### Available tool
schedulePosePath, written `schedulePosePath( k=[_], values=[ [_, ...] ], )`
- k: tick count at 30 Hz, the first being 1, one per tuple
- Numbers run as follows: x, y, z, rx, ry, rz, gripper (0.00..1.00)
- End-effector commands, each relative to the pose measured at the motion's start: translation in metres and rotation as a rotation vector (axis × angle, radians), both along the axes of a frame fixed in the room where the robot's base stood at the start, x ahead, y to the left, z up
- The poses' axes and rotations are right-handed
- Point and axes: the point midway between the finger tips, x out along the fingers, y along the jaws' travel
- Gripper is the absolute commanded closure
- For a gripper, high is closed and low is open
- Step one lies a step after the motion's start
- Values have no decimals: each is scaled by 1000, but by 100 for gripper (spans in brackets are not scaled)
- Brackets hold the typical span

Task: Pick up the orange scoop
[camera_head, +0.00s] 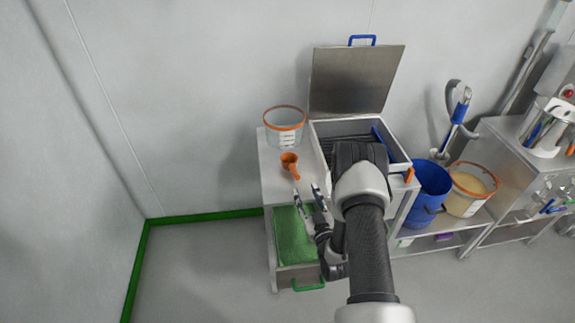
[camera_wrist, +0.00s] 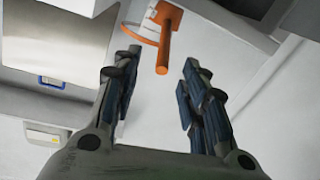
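The orange scoop (camera_head: 289,163) sits on the left part of the grey bench top, its handle pointing toward the front right. In the wrist view the scoop (camera_wrist: 165,40) is at the top centre, its handle pointing down toward the gap between the fingers. My gripper (camera_head: 307,190) is just in front of the handle in the head view, with its fingers spread. In the wrist view my gripper (camera_wrist: 158,72) is open and empty, with the handle end near the level of the fingertips. I cannot tell whether a finger touches it.
A clear bucket with an orange rim (camera_head: 284,128) stands behind the scoop. A steel box with a raised lid (camera_head: 355,80) is to its right. A blue bin (camera_head: 429,185) and an orange-rimmed bucket (camera_head: 470,190) stand further right. A green-filled drawer (camera_head: 297,272) is open below.

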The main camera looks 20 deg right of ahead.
Motion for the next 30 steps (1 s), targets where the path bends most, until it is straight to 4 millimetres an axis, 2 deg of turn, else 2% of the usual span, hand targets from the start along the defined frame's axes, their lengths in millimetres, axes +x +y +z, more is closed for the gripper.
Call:
schedulePosePath(
  k=[9,17,24,30],
  values=[
    [50,-6,-1,-1,-7,1,60],
    [72,-7,-1,0,-5,2,60],
    [107,-7,-2,-1,-5,0,60],
    [117,-9,-1,1,-2,-1,60]
  ],
)
